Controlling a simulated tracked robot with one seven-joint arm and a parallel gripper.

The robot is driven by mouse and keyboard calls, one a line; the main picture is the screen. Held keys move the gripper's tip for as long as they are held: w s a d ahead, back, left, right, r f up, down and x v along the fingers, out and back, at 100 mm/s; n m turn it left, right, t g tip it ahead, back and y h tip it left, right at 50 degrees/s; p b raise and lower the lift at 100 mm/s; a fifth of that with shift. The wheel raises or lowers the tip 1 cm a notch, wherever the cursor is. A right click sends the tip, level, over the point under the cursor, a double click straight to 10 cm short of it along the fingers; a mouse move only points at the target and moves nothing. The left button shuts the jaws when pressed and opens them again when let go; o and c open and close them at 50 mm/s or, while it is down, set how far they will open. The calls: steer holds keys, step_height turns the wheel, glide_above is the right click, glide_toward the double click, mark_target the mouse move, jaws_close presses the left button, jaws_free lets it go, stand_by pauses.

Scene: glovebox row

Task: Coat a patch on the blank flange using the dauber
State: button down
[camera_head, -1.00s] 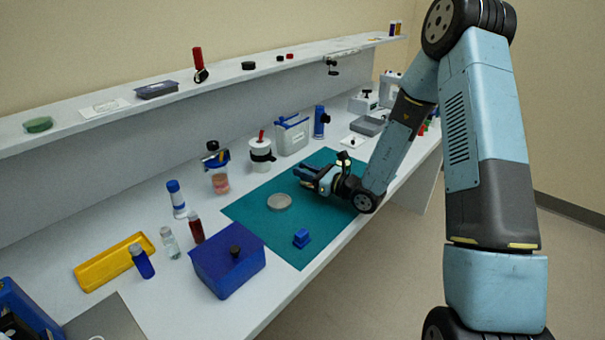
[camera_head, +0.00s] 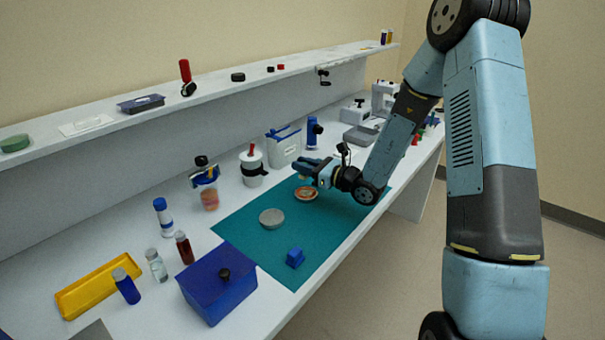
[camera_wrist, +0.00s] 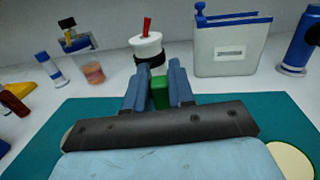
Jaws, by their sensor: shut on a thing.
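My gripper (camera_head: 312,169) is low over the teal mat, fingers towards the back wall. In the wrist view its fingers (camera_wrist: 159,90) are closed on a small green thing (camera_wrist: 160,92), probably the dauber's handle. A tan bit (camera_head: 303,177) shows just under the fingers in the head view. An orange-and-pale round disc (camera_head: 306,194) lies on the mat below and near the fingertips, apart from them. A plain grey disc (camera_head: 272,218) lies nearer the camera. I cannot tell which disc is the blank flange. A cream round (camera_wrist: 291,161) shows at the wrist view's lower right.
A white pot with a red handle (camera_head: 253,168) and a grey-white bin (camera_head: 284,147) stand behind the mat. A small blue block (camera_head: 295,258) sits on the mat's front part. A blue box (camera_head: 217,284), small bottles and a yellow tray (camera_head: 98,286) stand nearer.

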steer(key=shift+r, duration=1.6)
